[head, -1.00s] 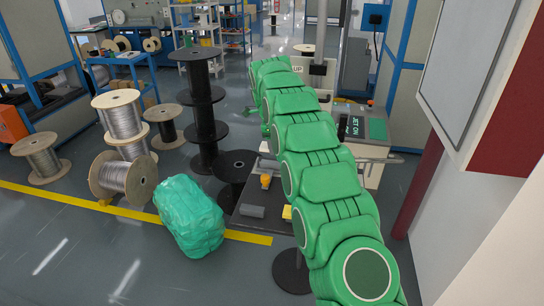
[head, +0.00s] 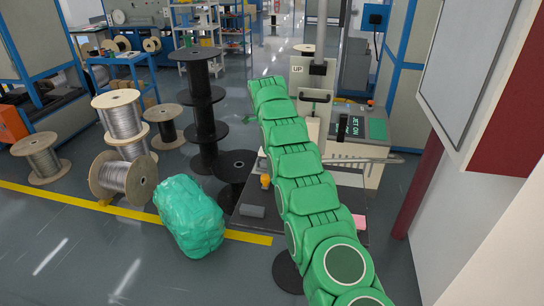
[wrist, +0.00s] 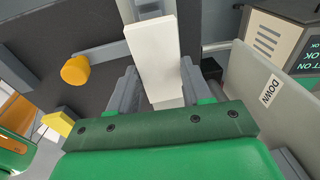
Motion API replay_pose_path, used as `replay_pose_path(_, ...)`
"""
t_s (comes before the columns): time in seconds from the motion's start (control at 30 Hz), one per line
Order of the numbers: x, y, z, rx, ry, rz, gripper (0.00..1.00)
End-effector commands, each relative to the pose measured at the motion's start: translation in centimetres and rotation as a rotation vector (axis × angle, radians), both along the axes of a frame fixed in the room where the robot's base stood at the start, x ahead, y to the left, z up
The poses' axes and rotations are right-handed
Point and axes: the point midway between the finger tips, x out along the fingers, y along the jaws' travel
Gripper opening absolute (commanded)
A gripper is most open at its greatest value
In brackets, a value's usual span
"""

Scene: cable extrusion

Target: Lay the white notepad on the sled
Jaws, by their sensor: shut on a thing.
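The white notepad (wrist: 153,50) is a pale upright block between the two grey fingers of my gripper (wrist: 158,92) in the wrist view. The fingers are shut on it, and its far end reaches up past them. Its lower end is partly hidden by the green gripper body. In the head view my green arm hides the gripper, and I cannot make out the notepad for certain. I cannot tell which part is the sled; a grey metal part with dark slots (wrist: 149,9) shows just beyond the notepad's top end.
A dark bench top (head: 243,223) carries a grey block (head: 252,211), a yellow knob (head: 265,181) and a pink item (head: 359,221). A panel marked DOWN (wrist: 262,98) stands close right of the gripper. Cable reels and a green wrapped bundle (head: 189,214) are on the left floor.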

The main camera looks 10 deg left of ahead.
Motion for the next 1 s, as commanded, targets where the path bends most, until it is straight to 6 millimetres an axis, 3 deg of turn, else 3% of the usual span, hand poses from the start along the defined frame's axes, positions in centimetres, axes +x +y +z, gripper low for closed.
replay_pose_path(1.0,0.5,0.2,-2.0,0.001,0.0,0.001,0.14)
